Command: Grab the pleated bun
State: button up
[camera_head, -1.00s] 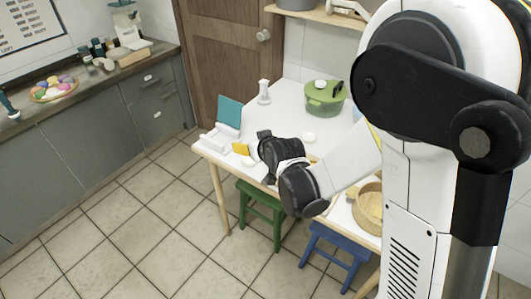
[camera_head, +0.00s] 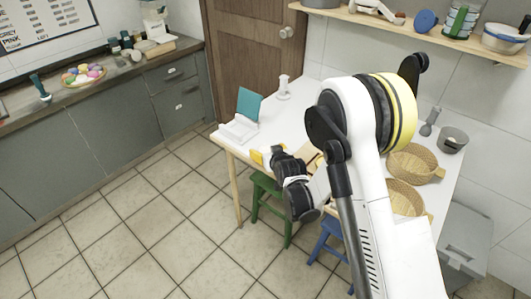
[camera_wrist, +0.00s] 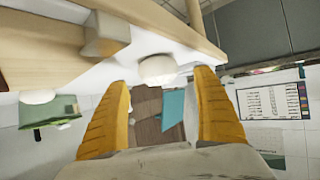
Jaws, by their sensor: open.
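A white round bun (camera_wrist: 157,68) shows in the wrist view, just beyond and between my fingertips, on the pale tabletop. Its pleats are too blurred to make out. My gripper (camera_wrist: 163,80) has its two yellow fingers spread and empty; the wrist picture is upside down. In the head view, my gripper (camera_head: 266,156) is low over the left front edge of the table (camera_head: 262,140). The bun is not clearly seen there, and my arm hides the table's middle.
A teal-and-white stand (camera_head: 243,116) and a white bottle-like item (camera_head: 283,87) stand at the table's back left. Woven baskets (camera_head: 412,163) and a grey pot (camera_head: 453,140) are on the right. A green stool (camera_head: 268,205) and a blue stool (camera_head: 328,240) stand below.

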aim_at(266, 150)
jog(key=x, duration=0.3)
jog(key=shift+b, duration=0.4)
jog(key=c, duration=1.3)
jog(key=shift+r, duration=0.1)
